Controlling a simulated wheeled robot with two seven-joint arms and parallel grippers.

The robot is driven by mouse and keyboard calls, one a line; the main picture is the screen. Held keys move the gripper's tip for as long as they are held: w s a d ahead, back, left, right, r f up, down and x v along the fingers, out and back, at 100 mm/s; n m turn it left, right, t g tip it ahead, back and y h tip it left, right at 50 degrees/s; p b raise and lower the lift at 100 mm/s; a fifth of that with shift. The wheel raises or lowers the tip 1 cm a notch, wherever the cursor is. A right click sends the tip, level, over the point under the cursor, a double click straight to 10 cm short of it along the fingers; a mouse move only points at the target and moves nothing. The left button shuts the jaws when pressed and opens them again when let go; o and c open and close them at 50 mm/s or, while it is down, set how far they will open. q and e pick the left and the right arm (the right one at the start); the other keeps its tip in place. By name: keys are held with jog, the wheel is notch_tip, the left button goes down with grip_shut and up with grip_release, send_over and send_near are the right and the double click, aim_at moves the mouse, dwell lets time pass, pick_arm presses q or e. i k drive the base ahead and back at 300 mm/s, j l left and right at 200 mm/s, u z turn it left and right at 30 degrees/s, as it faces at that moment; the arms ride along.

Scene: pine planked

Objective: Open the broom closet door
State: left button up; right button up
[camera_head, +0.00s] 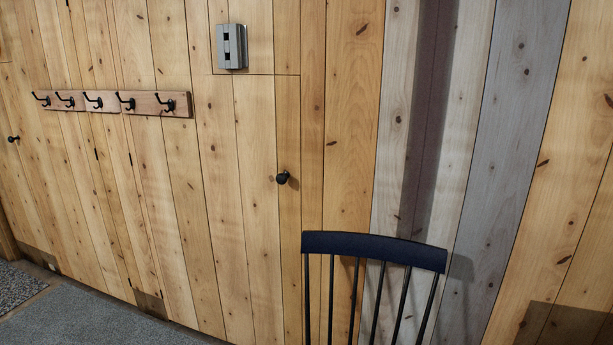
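A pine-planked wall fills the view, and flush planked doors are hard to tell from it. A dark round knob (282,178) sits right of the middle, on planks (255,200) bounded by a seam on the right and a horizontal seam above. This looks like a shut door. A second dark knob (13,139) is at the far left, on another planked part that also looks shut. Small dark hinges (130,159) show between the two knobs. I cannot tell which part is the broom closet door. Neither gripper is in view.
A dark spindle-back chair (374,250) stands in front of the wall, right of and below the middle knob. A wooden rail with several black hooks (140,103) and a grey box (231,46) are on the wall. Grey floor (85,315) shows clear at lower left.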

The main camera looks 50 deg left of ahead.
aim_at(216, 160)
jog(key=u, duration=2.1)
jog(key=i+j, duration=1.15)
jog(key=j+z, duration=0.2)
jog(key=z, duration=1.45)
